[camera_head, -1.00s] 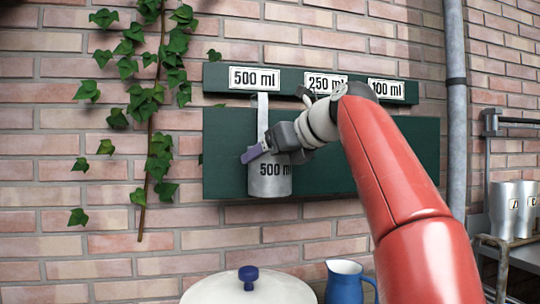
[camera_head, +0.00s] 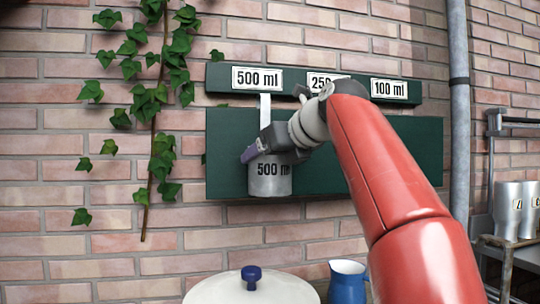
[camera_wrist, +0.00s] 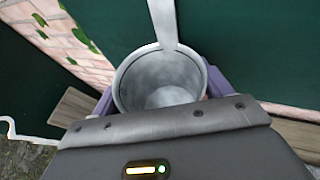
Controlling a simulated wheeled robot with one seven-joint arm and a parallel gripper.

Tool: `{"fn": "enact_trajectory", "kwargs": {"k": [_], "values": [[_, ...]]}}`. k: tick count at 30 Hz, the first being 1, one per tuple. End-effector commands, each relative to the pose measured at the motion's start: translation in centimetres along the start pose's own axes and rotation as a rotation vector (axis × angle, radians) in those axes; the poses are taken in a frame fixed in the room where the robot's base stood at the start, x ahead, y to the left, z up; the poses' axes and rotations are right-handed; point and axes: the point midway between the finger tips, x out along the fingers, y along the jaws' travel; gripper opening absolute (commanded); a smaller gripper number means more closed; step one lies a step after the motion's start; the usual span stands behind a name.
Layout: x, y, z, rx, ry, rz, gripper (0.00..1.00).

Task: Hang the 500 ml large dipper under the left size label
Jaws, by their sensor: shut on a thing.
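The 500 ml large dipper (camera_head: 270,180) is a grey metal cup with a long flat upright handle. It hangs upright in front of the green board, below the left size label "500 ml" (camera_head: 257,79). My gripper (camera_head: 252,153) is shut on the dipper at the cup's upper part. The wrist view looks down into the empty cup (camera_wrist: 160,80), with the purple fingers on either side of it. The handle's top reaches the lower edge of the label rail; whether it is hooked there I cannot tell.
The label rail (camera_head: 218,79) also carries a partly covered 250 label (camera_head: 323,83) and a "100 ml" label (camera_head: 389,90). Ivy (camera_head: 157,130) climbs the brick wall at left. Below stand a white lidded vessel (camera_head: 220,291) and a blue jug (camera_head: 347,284). Metal cups (camera_head: 507,210) stand at right.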

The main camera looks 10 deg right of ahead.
Motion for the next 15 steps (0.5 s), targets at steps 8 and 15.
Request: {"fn": "enact_trajectory", "kwargs": {"k": [8, 15], "values": [[0.14, 0.05, -0.42, -0.001, -0.001, 0.000, 0.46], [0.34, 0.05, -0.86, -0.001, -0.002, 0.000, 0.46]]}}
